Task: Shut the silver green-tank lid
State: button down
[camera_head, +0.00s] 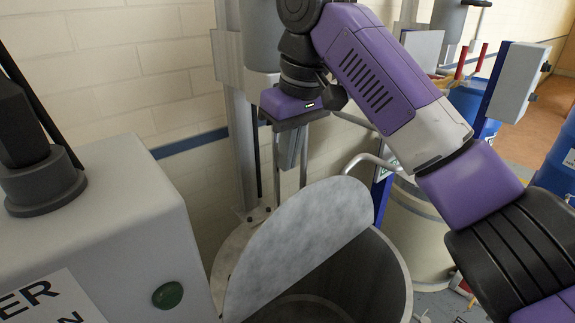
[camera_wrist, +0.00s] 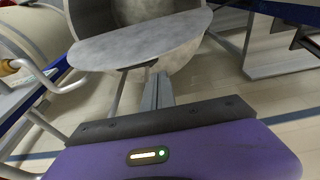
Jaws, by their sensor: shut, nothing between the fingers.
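The silver lid (camera_head: 300,235) is a flat half-disc standing open, tilted up over the round tank (camera_head: 395,275). The tank's dark inside shows on its right, and its wall looks grey here. My gripper (camera_head: 289,155) is shut and empty, pointing down behind and above the lid's upper edge. In the wrist view the shut fingers (camera_wrist: 158,90) point toward the lid (camera_wrist: 140,42), near its curved edge. A thin bar or handle lies under that edge. I cannot tell whether the fingertips touch the lid.
A metal column (camera_head: 240,120) rises behind the tank by the brick wall.

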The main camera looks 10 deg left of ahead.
notch_tip(320, 180, down, 9)
jog(key=w+a+p, duration=0.1)
jog(key=shift+a, duration=0.25)
jog(key=shift+w, duration=0.1)
jog(key=shift+d, duration=0.1)
